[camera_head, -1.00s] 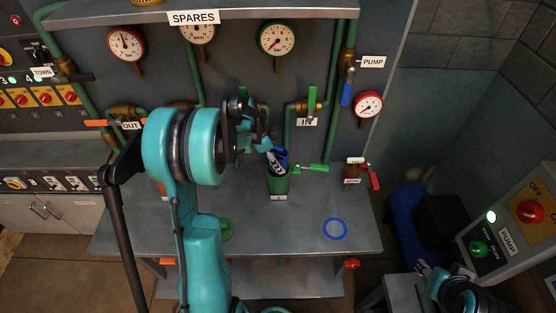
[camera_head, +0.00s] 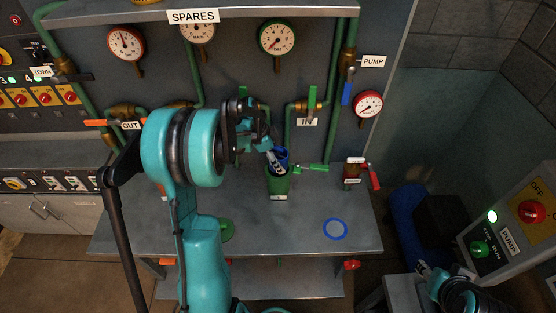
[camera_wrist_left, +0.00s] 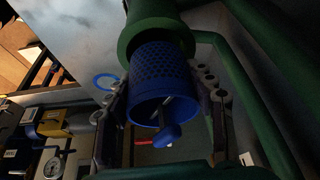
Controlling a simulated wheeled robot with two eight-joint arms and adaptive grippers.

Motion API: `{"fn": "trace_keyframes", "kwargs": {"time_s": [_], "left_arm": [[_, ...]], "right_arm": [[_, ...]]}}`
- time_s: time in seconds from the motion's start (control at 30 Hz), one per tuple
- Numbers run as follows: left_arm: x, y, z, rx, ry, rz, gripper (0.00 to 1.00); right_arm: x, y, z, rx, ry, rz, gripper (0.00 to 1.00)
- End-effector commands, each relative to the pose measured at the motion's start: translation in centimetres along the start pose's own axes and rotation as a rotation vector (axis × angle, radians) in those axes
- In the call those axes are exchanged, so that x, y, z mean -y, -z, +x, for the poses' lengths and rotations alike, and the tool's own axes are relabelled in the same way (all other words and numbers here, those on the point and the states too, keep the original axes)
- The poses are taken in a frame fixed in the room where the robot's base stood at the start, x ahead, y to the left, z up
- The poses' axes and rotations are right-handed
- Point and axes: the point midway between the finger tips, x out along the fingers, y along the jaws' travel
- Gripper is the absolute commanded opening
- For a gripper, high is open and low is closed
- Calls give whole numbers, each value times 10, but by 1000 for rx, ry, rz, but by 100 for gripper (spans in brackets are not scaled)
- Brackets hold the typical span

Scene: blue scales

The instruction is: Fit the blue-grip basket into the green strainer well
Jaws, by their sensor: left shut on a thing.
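The blue perforated basket (camera_wrist_left: 160,68) has a blue grip (camera_wrist_left: 166,136) inside its open end. Its far end is inside the mouth of the green strainer well (camera_wrist_left: 147,27), and much of its wall still shows outside. In the head view the basket (camera_head: 281,155) is at the top of the upright green well (camera_head: 279,186). My left gripper (camera_head: 268,146) is over the well, shut on the basket, with a finger on each side in the left wrist view (camera_wrist_left: 160,100). My right gripper (camera_head: 425,269) is low at the right, far from the well; its jaw state is unclear.
A blue ring (camera_head: 335,229) lies on the grey bench (camera_head: 300,225) right of the well. A green-handled valve (camera_head: 311,168) is close beside the well. Green pipes (camera_head: 287,130) and gauges (camera_head: 277,38) line the wall behind. The bench's front right is mostly clear.

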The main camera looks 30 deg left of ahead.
Motion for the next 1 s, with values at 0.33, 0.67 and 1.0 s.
{"fn": "trace_keyframes", "kwargs": {"time_s": [0.33, 0.67, 1.0], "left_arm": [[0, -2, 4, 0, 0, 0, 23], [0, -5, 12, 0, 0, 0, 23], [0, -7, 17, 0, 0, 0, 70]], "right_arm": [[0, -2, 3, 0, 0, 0, 40], [0, -6, 8, 0, 0, 0, 40], [0, -9, 12, 0, 0, 0, 40]]}}
